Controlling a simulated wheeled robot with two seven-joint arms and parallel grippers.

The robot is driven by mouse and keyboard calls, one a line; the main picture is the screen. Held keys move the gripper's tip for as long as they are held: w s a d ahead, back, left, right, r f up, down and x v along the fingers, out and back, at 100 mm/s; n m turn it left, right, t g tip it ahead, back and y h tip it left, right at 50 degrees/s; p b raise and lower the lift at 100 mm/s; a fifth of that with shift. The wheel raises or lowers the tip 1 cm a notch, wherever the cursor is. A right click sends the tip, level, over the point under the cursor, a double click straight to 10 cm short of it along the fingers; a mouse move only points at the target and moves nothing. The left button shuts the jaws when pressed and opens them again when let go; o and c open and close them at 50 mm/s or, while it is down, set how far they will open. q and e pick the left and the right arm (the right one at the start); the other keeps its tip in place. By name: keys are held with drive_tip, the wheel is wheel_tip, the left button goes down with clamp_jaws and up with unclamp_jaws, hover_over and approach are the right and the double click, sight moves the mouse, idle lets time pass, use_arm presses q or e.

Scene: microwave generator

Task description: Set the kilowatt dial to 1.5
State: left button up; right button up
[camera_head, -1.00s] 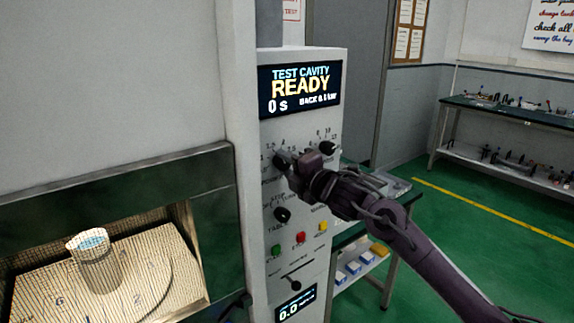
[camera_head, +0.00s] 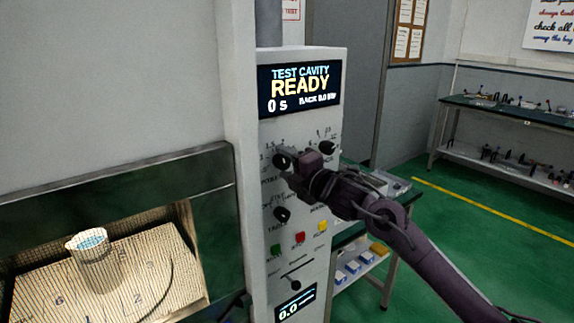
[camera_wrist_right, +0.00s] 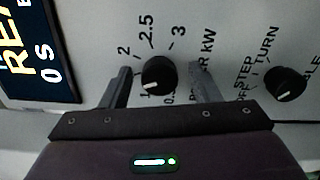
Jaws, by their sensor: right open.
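The kilowatt dial (camera_head: 282,160) is a round black knob at the upper left of the grey control panel. In the right wrist view the dial (camera_wrist_right: 158,74) has a white pointer mark at its lower left, and 2, 2.5 and 3 are readable around it. The 1.5 mark cannot be made out there. My right gripper (camera_head: 292,161) is at the panel. In the right wrist view its open fingers (camera_wrist_right: 162,86) stand on either side of the knob, with gaps between them and it. My left gripper is not in view.
The panel has a second upper knob (camera_head: 327,148), a lower mode knob (camera_head: 282,214), green, red and yellow buttons, and a display (camera_head: 299,90) reading READY and 0 s. Green floor (camera_head: 470,230) is clear at right.

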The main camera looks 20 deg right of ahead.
drive_tip(key=shift+s, duration=0.1)
drive_tip(key=shift+s+d+f, duration=0.1)
drive_tip(key=shift+s+d, duration=0.05)
drive_tip(key=shift+s, duration=0.1)
drive_tip(key=b+v, duration=0.3)
drive_tip(key=v, duration=0.4)
